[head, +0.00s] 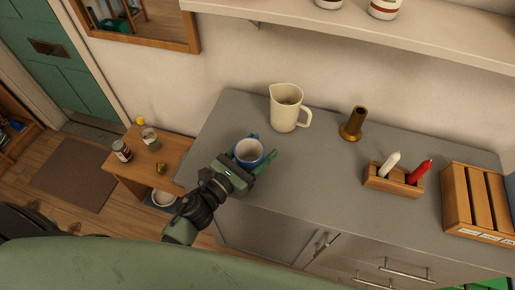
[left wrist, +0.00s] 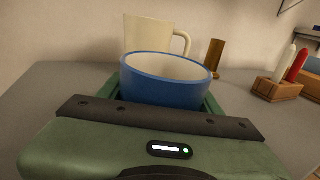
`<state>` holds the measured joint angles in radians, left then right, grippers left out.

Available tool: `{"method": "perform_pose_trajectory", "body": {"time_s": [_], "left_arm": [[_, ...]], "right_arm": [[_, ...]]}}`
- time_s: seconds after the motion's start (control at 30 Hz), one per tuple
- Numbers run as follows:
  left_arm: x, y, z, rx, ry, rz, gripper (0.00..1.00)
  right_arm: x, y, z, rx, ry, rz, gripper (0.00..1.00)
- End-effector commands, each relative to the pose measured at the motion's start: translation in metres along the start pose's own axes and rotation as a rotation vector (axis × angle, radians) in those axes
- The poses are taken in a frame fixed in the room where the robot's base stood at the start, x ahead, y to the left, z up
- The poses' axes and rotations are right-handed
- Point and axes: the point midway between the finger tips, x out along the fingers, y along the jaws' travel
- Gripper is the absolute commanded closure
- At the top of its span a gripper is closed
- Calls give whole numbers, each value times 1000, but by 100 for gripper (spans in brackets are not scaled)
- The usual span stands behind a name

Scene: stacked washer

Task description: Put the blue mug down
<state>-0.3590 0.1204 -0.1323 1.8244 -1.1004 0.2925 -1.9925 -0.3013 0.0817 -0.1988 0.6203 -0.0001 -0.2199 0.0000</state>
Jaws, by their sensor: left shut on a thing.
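The blue mug (head: 249,152) has a pale inside and is upright over the left part of the grey countertop (head: 330,185). It also shows in the left wrist view (left wrist: 165,88), right in front of the gripper body. My left gripper (head: 256,160) is shut on the mug, with its green fingers on either side of it. The mug's base is hidden, so I cannot tell whether it touches the counter. My right gripper is not in view.
A cream pitcher (head: 285,108) stands just behind the mug. A brass-coloured vase (head: 353,124), a wooden holder (head: 393,182) with a white and a red piece, and a slotted wooden box (head: 478,203) stand to the right. The counter's front middle is clear.

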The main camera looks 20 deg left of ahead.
Motion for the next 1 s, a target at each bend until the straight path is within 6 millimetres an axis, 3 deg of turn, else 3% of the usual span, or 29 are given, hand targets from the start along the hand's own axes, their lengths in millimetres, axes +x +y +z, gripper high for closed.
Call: {"method": "perform_pose_trajectory", "body": {"time_s": [0.17,0.2,0.27,0.67,1.0], "left_arm": [[0,0,-4,1,-2,-1,90],[0,0,-3,0,0,0,27],[0,0,-3,0,0,0,14],[0,0,4,0,0,0,14],[-67,0,-5,-1,4,1,14]], "right_arm": [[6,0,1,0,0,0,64],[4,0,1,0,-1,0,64],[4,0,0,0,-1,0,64],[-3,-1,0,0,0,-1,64],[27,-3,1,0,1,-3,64]]}}
